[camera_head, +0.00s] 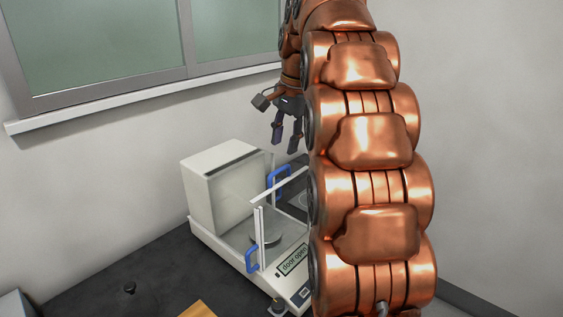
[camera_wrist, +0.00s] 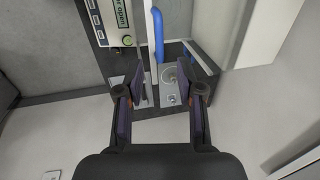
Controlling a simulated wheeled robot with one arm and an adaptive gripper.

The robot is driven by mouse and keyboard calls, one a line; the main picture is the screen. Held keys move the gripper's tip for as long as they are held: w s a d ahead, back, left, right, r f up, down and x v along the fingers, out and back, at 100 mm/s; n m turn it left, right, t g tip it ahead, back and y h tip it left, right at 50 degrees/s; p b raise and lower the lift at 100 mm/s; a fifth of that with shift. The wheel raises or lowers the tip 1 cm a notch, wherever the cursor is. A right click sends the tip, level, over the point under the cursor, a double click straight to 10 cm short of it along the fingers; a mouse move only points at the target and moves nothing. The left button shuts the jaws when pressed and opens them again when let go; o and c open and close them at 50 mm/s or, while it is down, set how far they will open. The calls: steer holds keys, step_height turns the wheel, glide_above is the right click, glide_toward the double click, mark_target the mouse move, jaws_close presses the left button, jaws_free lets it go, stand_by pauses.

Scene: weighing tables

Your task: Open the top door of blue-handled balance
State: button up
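The balance (camera_head: 212,195) is a white box-backed unit with a clear glass chamber and a round pan (camera_head: 265,236). One blue handle (camera_head: 252,258) is on its near side and another blue handle (camera_head: 279,178) is toward the far side. A panel reading "door open" (camera_head: 292,261) is at its front. A blue handle (camera_wrist: 158,35) shows at the top of the wrist view, beyond my fingertips. My gripper (camera_head: 287,138) hangs above the far handle, fingers down, apart and empty. It also shows in the wrist view (camera_wrist: 162,90). I cannot tell the top door's position; my arm hides the balance's right end.
The balance stands on a dark table (camera_head: 150,270). A small black knob-like object (camera_head: 129,288) and a wooden piece (camera_head: 198,309) are in front of it. A grey metal plate (camera_wrist: 175,85) with round fittings lies below my fingers. A wall and window (camera_head: 100,50) are behind.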

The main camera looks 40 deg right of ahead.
mark_target(281, 170)
steer(key=shift+w+a+f+p, duration=0.1)
steer(key=shift+w+f+p, duration=0.15)
steer(key=shift+f, duration=0.85)
steer(key=shift+w+f+p, duration=0.15)
steer(key=shift+f+p, duration=0.2)
steer(key=shift+f, duration=0.75)
steer(key=shift+w+a+f+p, duration=0.1)
steer(key=shift+w+f+p, duration=0.15)
steer(key=shift+f, duration=0.85)
jaws_close()
